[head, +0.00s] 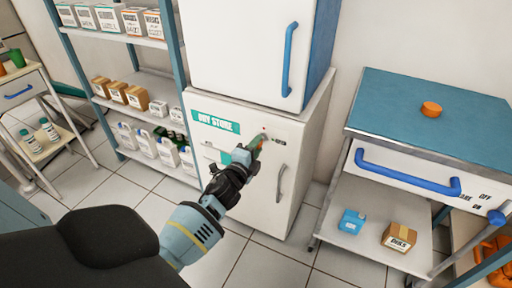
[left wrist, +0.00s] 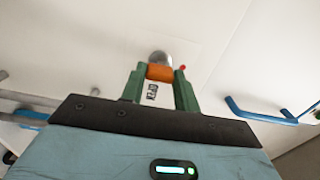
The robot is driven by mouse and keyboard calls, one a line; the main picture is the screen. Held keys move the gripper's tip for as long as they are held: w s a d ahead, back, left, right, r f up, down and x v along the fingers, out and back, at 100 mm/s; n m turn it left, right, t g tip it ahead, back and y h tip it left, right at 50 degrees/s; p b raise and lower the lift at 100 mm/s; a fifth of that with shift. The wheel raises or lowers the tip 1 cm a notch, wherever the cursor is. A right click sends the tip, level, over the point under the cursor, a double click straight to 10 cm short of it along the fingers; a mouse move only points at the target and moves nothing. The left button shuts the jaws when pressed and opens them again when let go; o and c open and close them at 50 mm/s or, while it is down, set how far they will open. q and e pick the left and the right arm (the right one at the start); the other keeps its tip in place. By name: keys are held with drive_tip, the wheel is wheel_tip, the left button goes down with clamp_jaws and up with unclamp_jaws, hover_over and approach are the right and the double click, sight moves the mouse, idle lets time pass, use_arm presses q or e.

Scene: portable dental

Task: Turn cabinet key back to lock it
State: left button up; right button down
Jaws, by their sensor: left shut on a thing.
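The white cabinet (head: 228,103) with the green "DRY STORE" label (head: 215,122) stands in the middle of the head view, its door looking closed. My left gripper (head: 257,143) is at the upper right of this door, at the lock. In the left wrist view, its green fingers (left wrist: 160,82) are shut on the orange key (left wrist: 160,72). A white tag with dark print (left wrist: 151,93) shows between the fingers. The round silver lock (left wrist: 160,57) is just beyond the key. How far the key is turned cannot be told. My right gripper is not in view.
A grey door handle (head: 281,183) is right of my gripper. An upper white cabinet with a blue handle (head: 289,60) sits above. A blue-topped cart (head: 400,100) stands right, and a shelf (head: 140,80) with boxes and bottles stands left. Tiled floor is clear in front.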

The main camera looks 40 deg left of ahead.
use_arm(q)
drive_tip(key=o, duration=1)
drive_tip(key=shift+s, duration=0.1)
drive_tip(key=p+v, duration=0.1)
drive_tip(key=v, duration=0.6)
drive_tip(key=shift+s+d, duration=0.1)
drive_tip(key=shift+s, duration=0.2)
